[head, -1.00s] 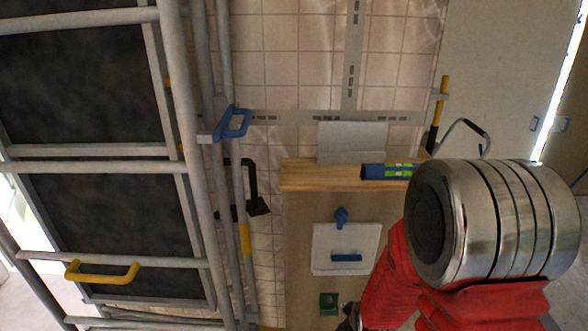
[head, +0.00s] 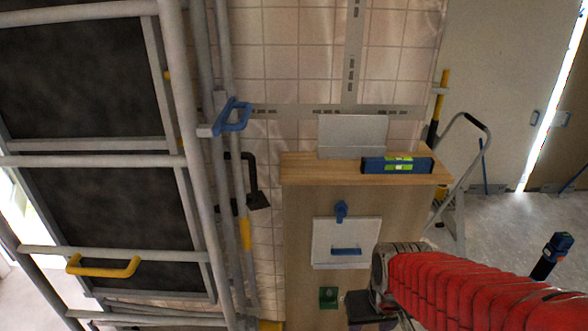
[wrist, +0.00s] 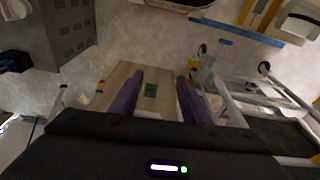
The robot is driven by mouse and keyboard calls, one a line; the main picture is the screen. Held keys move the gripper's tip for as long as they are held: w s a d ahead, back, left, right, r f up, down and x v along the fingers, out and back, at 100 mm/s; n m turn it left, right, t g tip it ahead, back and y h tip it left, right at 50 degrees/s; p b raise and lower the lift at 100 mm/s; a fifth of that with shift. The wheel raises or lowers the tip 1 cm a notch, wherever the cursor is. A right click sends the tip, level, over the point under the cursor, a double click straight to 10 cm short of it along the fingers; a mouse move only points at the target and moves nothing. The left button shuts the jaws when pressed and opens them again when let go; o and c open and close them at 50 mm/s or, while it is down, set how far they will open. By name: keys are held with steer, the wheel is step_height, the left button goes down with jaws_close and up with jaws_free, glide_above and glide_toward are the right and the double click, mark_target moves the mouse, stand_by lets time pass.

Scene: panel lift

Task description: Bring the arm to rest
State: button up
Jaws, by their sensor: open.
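My red-sleeved arm (head: 470,290) reaches in from the lower right of the head view, low in front of the wooden cabinet (head: 300,235). Its dark end shows at the bottom of that view, partly cut off. In the wrist view my gripper (wrist: 160,80) is open, with a purple finger on each side of a gap. Nothing is held between the fingers. The cabinet front with its green patch (wrist: 151,90) shows beyond the gap; how far away it is I cannot tell.
A blue level (head: 397,165) and a grey panel (head: 352,135) are on the cabinet top. A white panel with a blue handle (head: 345,251) is on its front. A metal frame with a yellow handle (head: 102,268) fills the left. A stepladder (head: 463,175) stands right; floor is open beyond.

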steer(key=s+r+t, duration=0.1)
steer(key=s+r, duration=0.1)
steer(key=r, duration=0.5)
steer(key=s+r+t, duration=0.2)
steer(key=r, duration=0.5)
steer(key=shift+s+m+t, duration=0.3)
steer(key=shift+s+m, duration=0.05)
steer(key=shift+m, duration=0.05)
steer(key=shift+f, duration=0.1)
stand_by(0.3)
